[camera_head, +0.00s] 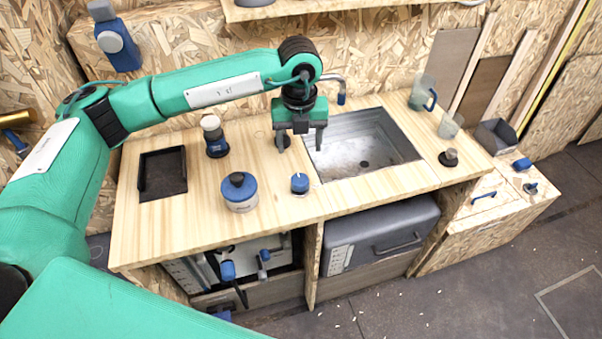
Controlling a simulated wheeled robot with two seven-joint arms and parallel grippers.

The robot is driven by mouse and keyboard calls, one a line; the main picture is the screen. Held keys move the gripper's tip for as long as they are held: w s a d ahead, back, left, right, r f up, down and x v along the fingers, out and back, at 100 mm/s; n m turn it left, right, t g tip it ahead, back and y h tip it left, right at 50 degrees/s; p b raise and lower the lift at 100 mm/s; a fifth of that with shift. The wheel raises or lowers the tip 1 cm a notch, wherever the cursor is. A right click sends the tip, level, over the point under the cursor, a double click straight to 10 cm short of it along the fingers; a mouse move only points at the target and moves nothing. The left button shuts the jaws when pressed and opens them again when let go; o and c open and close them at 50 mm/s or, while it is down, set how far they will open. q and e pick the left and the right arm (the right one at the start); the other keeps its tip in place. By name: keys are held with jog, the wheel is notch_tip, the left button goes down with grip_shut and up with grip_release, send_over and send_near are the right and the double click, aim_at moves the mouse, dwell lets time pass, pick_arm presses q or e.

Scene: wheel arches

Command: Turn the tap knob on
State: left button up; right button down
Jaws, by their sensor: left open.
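The tap (334,79) shows behind the sink, a grey curved spout with a blue tip. Its base is hidden behind my left gripper. My left gripper (301,145) points down over the left edge of the sink (385,150), its fingers apart with nothing seen between them. A small blue knob-like piece (300,184) stands on the counter in front of the gripper, apart from it. I cannot tell whether this is the tap knob or whether the knob is hidden behind the gripper. My right gripper is not in view.
On the wooden counter (250,150) are a blue and white pot (239,192), a white-topped shaker (214,136), a black tray (163,173), a jug (422,93), a clear cup (449,125) and a small dark stopper (449,157). A shelf (330,7) hangs above.

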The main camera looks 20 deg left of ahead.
aim_at(300, 178)
pick_arm(q)
notch_tip(300, 178, down, 11)
jog(key=p, duration=0.3)
jog(key=shift+f, duration=0.55)
jog(key=c, duration=1)
